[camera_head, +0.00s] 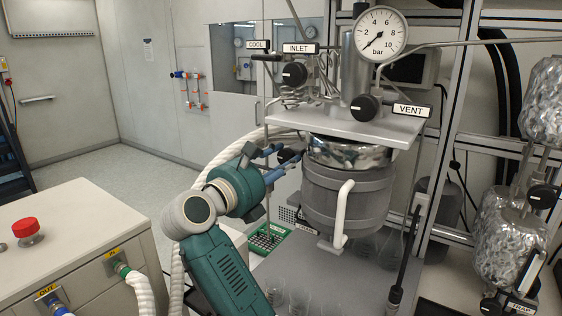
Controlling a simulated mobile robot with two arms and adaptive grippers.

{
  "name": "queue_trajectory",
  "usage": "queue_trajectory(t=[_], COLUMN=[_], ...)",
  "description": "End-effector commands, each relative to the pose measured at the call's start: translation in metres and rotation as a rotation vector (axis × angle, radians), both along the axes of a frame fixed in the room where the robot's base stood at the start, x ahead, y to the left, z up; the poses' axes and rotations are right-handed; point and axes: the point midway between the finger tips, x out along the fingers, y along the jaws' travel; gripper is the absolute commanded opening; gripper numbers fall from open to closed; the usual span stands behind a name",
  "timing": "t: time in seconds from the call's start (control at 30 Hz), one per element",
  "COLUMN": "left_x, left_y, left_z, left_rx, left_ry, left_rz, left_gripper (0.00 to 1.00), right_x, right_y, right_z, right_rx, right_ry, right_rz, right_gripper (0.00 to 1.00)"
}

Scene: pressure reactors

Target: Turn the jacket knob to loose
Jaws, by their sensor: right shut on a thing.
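The grey heating jacket (350,200) wraps the lower part of the reactor vessel and has a white handle (342,215) at its front. My right gripper (291,158) reaches from below with its fingers at the jacket's upper left side. It is shut on a small part there, by its place the jacket knob. The fingers hide most of this knob, so its setting cannot be read. The shiny metal vessel (348,152) shows above the jacket. My left gripper is not in view.
Above the vessel is a metal plate (350,126) with a VENT knob (366,107), an INLET knob (294,74) and a pressure gauge (380,33). Glassware (290,297) stands below. White hoses (140,290) run at left by a cabinet (70,215) with a red button (27,229).

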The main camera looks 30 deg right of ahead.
Motion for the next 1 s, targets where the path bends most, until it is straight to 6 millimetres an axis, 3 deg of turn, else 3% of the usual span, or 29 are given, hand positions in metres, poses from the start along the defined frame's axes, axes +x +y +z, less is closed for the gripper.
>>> queue_trajectory(t=[0.37,0.4,0.43,1.0], left_x=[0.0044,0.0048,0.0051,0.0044], left_y=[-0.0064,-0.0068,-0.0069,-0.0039], left_z=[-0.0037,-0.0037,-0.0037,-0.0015], left_rx=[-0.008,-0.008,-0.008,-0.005], left_ry=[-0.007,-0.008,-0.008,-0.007], left_rz=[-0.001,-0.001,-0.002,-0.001], left_gripper=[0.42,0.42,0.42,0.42], right_x=[-0.0003,-0.0003,-0.0002,-0.0001], right_y=[-0.0007,-0.0007,-0.0008,-0.0009], right_z=[-0.0028,-0.0028,-0.0028,0.0006], right_rx=[-0.022,-0.021,-0.021,-0.017], right_ry=[0.066,0.066,0.066,0.042], right_rz=[-0.002,-0.002,-0.002,-0.001], right_gripper=[0.07,0.35,0.41,0.42])
